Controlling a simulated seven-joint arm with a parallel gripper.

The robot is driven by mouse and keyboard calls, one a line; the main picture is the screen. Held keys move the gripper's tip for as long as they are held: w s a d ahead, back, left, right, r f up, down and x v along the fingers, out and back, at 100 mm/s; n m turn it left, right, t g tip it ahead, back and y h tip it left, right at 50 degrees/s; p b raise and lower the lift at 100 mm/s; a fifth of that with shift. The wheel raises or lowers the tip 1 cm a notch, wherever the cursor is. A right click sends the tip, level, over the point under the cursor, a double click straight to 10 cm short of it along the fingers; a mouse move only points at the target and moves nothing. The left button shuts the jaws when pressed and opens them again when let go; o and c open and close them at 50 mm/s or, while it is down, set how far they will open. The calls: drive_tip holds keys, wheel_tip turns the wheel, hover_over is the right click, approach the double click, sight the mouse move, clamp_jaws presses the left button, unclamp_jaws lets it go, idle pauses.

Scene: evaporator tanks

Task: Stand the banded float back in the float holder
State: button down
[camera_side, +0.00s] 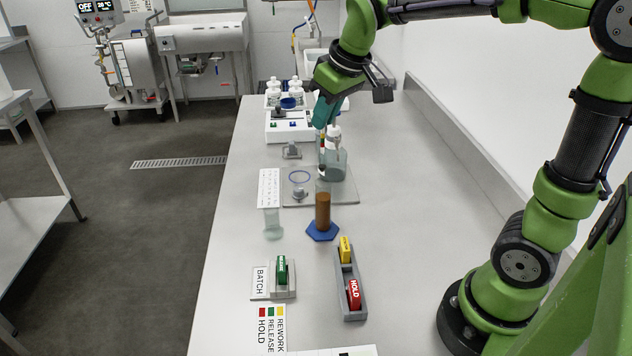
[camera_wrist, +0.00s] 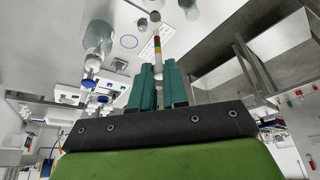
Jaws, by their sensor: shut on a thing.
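My gripper (camera_side: 323,118) has teal fingers and is shut on the banded float (camera_wrist: 157,48). In the wrist view the float's thin stem shows red, yellow and green bands and a white part beyond the fingertips. In the side view the float (camera_side: 322,153) hangs about upright, above or just in front of a tall cylinder of brown liquid (camera_side: 322,212) on a blue six-sided base. I cannot tell whether its lower end is inside the cylinder's mouth. Small grey fittings stand nearby, one by a blue ring (camera_side: 300,193) and one farther back (camera_side: 291,151); I cannot tell which is the float holder.
A clear vessel (camera_side: 338,165) stands close beside the float on a grey plate. A clear beaker (camera_side: 272,224) and white card (camera_side: 268,188) are left of the cylinder. In front are a grey rack with yellow and red HOLD blocks (camera_side: 354,293) and a green block (camera_side: 282,270).

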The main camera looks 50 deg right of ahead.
drive_tip(key=w+a+f, duration=0.5)
drive_tip(key=w+a, duration=0.2)
drive_tip(key=a, duration=0.1)
drive_tip(key=shift+w+f, duration=0.15)
drive_tip(key=shift+w, duration=0.25)
wheel_tip(320, 180, down, 10)
drive_tip(key=shift+f, duration=0.2)
idle(1.0)
